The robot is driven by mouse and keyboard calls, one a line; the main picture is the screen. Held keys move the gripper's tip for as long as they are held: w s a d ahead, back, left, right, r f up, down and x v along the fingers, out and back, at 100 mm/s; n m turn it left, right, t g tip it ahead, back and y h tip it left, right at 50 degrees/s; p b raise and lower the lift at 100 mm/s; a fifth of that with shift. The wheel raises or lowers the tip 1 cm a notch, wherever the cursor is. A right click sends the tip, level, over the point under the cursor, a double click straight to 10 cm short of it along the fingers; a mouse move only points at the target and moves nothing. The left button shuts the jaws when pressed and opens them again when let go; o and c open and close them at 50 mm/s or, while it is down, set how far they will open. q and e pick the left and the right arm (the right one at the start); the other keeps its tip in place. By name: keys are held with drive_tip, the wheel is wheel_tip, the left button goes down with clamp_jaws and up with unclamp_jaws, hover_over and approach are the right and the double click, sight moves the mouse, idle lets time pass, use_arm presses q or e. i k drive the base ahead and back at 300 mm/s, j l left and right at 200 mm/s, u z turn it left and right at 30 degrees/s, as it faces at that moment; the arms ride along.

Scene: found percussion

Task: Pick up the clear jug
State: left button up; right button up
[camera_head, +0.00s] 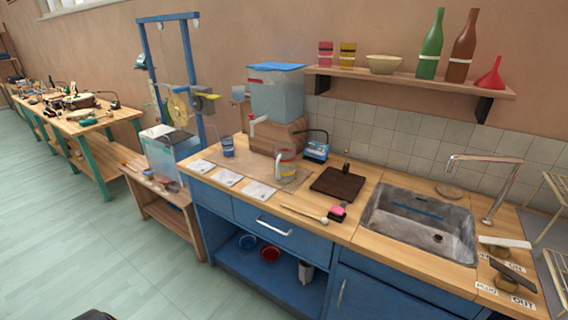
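A clear jug (287,154) with coloured bands and a pale handle appears to stand on the wooden counter (325,222), in front of a wooden block (278,135). Small size and overlap with things behind it blur its outline. A clear tank (277,98) with a blue lid sits on the block, and a white spout (256,122) shows at the block's left. Neither of my grippers is in view, and nothing is seen touching the jug.
A blue cup (228,147) stands left of the jug. Papers (228,177) lie along the counter's front. A blue device (316,151), a dark board (337,184) and a sink (420,222) are to the right. A shelf (415,82) holds bottles above. Floor (75,235) is free at left.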

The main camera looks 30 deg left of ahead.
sight(283, 165)
drive_tip(key=i+j+u, duration=0.2)
drive_tip(key=j, duration=0.2)
drive_tip(key=j+u, duration=0.2)
drive_tip(key=j, duration=0.2)
drive_tip(key=i+j+u, duration=0.2)
drive_tip(key=j, duration=0.15)
drive_tip(key=i+j+u, duration=0.15)
drive_tip(key=j, duration=0.2)
